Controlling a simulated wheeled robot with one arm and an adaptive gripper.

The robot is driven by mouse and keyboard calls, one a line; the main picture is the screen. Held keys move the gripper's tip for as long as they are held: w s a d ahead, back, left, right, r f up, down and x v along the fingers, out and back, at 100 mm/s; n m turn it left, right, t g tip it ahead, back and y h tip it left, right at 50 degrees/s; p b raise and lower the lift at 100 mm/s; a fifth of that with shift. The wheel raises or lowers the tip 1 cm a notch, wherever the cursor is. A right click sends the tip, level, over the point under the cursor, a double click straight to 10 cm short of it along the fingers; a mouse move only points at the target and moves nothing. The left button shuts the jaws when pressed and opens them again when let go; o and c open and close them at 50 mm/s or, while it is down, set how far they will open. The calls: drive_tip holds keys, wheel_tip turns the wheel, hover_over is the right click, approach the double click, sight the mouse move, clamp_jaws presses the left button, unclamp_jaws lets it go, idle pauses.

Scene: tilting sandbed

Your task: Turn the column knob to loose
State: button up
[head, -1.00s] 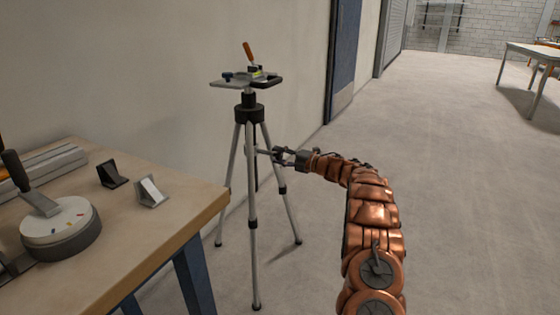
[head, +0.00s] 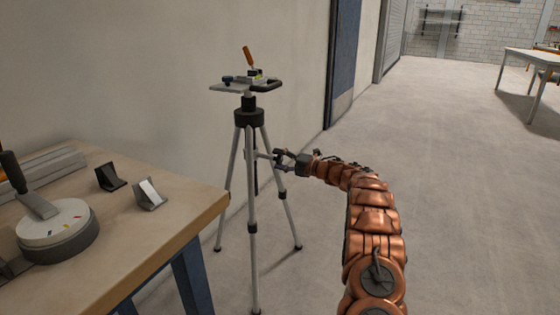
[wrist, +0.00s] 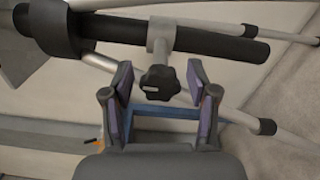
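The column knob (wrist: 160,83) is a dark lobed knob on a grey stem, mounted on the dark column (wrist: 220,42) of the tripod (head: 249,165). My gripper (wrist: 157,95) is open in the wrist view, with one finger on each side of the knob and a gap on both sides. In the head view my gripper (head: 277,157) reaches in from the right at the tripod's upper legs. The knob is too small to make out there. Any loose or tight marking on it cannot be read.
A tilting plate (head: 232,87) with an orange-handled tool (head: 248,57) sits on top of the tripod. A wooden workbench (head: 170,220) stands at the left with a round grey-based device (head: 58,232) and two dark angle blocks.

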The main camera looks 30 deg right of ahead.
idle(0.3)
drive_tip(key=v, duration=1.2)
drive_tip(key=shift+f, duration=0.1)
